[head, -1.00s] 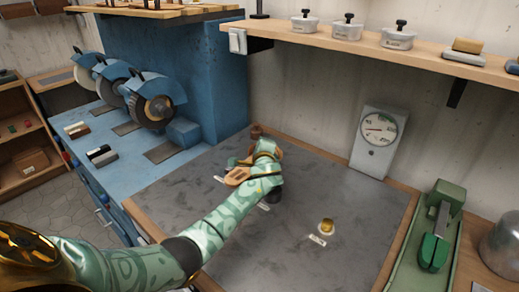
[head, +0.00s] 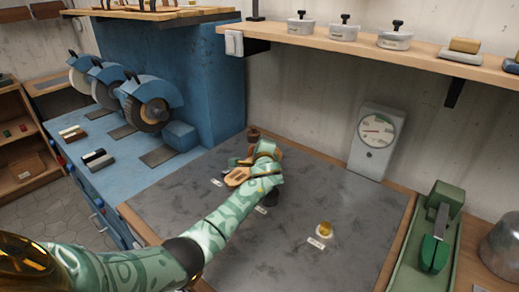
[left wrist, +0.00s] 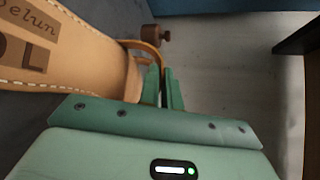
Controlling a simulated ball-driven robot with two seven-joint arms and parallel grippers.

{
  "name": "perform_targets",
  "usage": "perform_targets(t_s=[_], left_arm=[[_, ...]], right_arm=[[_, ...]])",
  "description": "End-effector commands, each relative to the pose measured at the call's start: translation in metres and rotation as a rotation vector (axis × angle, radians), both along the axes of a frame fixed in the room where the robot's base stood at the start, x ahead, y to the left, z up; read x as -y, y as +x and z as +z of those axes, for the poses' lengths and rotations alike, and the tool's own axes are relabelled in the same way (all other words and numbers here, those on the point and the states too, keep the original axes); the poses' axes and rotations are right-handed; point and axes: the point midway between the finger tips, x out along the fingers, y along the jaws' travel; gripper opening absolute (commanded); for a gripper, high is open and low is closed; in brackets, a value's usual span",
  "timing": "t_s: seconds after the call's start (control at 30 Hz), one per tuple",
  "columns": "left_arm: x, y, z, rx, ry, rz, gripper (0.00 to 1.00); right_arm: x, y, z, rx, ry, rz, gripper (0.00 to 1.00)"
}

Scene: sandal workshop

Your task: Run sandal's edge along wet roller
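A tan leather sandal (head: 237,177) is at my left gripper (head: 266,150), over the far left part of the grey bench mat. In the left wrist view the sandal (left wrist: 75,50) fills the left side, with stamped letters and pale edge stitching. The left gripper's fingers (left wrist: 165,82) are close together at the sandal's strap, which loops beside their tips; they seem shut on it. A small brown part (left wrist: 156,34) lies beyond the tips; a brown piece (head: 254,133) also stands behind the gripper in the head view. I cannot tell which piece is the wet roller. My right gripper is out of view.
A small yellow cylinder (head: 325,229) and a dark one (head: 271,198) stand on the grey mat (head: 330,195) by white labels. A dial gauge (head: 376,138) is behind, a green tool (head: 436,235) at right, blue grinders (head: 150,100) at left. The mat's front is bare.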

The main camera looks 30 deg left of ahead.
Motion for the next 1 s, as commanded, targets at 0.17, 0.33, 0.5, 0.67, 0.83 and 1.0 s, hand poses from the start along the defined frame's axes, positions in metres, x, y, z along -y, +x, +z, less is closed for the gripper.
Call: perform_targets(t_s=[0.17,0.33,0.5,0.67,0.83,1.0], left_arm=[[0.000,0.000,0.001,0.002,0.001,0.000,0.00],[0.000,0.000,0.001,0.002,0.001,0.000,0.00],[0.000,0.000,0.001,0.002,0.001,0.000,0.00],[-0.001,0.002,0.000,0.002,0.001,0.000,0.00],[0.000,0.008,-0.001,0.001,0.001,0.001,0.00],[0.000,0.014,0.000,0.002,0.001,0.001,0.00]], right_arm=[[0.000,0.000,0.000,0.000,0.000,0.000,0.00],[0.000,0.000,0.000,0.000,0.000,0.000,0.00],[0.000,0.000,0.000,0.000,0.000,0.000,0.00],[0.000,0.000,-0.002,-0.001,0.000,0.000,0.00],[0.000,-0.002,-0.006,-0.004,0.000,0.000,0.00],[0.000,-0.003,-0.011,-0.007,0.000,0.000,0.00]])
